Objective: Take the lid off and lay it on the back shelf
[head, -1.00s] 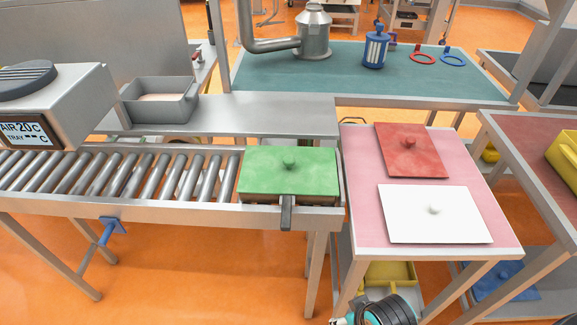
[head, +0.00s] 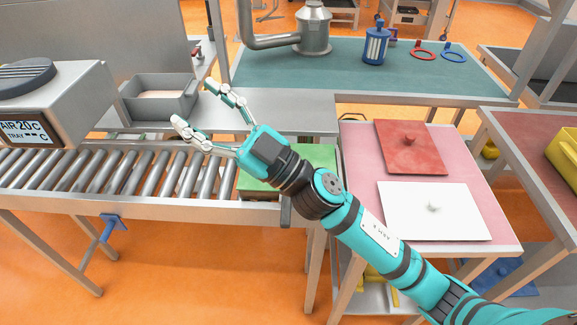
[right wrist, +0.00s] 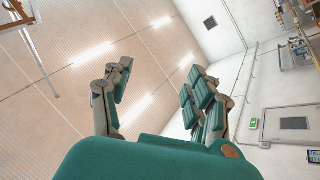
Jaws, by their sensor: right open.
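The green lid (head: 318,157) lies at the right end of the roller conveyor, on a box mostly hidden behind my right arm. Its knob is hidden too. My right gripper (head: 192,104) is open and empty, raised over the conveyor to the left of the lid, its fingers pointing to the upper left. In the right wrist view the open fingers (right wrist: 155,95) have nothing between them and face the ceiling. A grey shelf (head: 275,116) runs behind the conveyor. My left gripper is not in view.
A grey open tray (head: 160,112) stands on the shelf's left part. The pink table (head: 362,190) at right holds a red lid (head: 410,148) and a white lid (head: 434,211). A teal bench (head: 350,85) stands behind. The conveyor rollers (head: 110,172) are bare.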

